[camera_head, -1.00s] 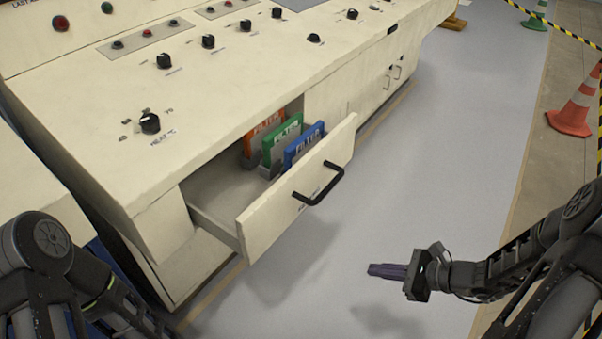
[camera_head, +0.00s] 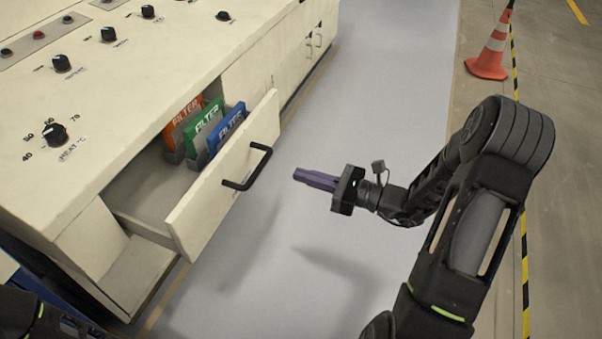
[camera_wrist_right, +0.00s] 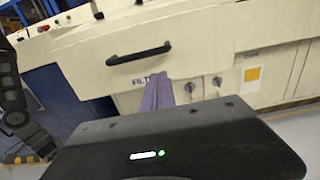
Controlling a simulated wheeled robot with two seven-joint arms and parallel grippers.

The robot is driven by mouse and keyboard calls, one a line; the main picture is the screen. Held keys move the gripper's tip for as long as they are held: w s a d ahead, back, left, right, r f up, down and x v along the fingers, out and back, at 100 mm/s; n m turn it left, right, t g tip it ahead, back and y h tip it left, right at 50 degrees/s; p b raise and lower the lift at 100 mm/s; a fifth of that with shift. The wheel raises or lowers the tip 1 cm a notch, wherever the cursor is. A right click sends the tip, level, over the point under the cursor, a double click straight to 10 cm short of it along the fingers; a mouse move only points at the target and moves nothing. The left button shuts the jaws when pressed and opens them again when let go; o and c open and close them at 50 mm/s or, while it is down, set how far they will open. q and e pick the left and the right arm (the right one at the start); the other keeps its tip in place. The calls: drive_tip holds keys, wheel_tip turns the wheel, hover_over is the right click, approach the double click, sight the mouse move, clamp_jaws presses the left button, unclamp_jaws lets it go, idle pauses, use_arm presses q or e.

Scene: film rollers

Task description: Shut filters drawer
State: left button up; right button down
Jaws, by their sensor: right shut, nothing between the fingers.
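The filters drawer (camera_head: 205,212) is pulled out from the cream cabinet, with a black bar handle (camera_head: 248,168) on its front. Orange (camera_head: 184,116), green (camera_head: 203,127) and blue (camera_head: 229,124) filters stand upright inside it. My right gripper (camera_head: 297,174) is shut and empty, apart from the drawer front, to the right of the handle. In the right wrist view its purple fingers (camera_wrist_right: 158,93) point at the drawer front, below the handle (camera_wrist_right: 139,53), partly covering the drawer's label. My left arm shows only in part at the lower left; its gripper is out of view.
The cabinet top (camera_head: 110,80) carries several black knobs and labels. Grey floor (camera_head: 380,90) is clear in front of the cabinet. A traffic cone (camera_head: 490,50) and yellow-black tape (camera_head: 524,270) are at the right.

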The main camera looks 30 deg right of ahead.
sight(202, 146)
drive_tip(key=b+x, duration=0.1)
drive_tip(key=x, duration=1.1)
drive_tip(key=shift+w+a, duration=0.1)
drive_tip(key=b+x, duration=0.3)
drive_tip(key=x, duration=1.4)
drive_tip(key=shift+w+f+b, duration=0.1)
drive_tip(key=shift+w+b, duration=0.05)
drive_tip(key=shift+b, duration=0.25)
drive_tip(key=shift+w+a, duration=0.2)
drive_tip(key=shift+w, duration=0.05)
drive_tip(key=shift+w+r, duration=0.1)
drive_tip(key=shift+r, duration=0.15)
drive_tip(key=shift+a+r, duration=0.1)
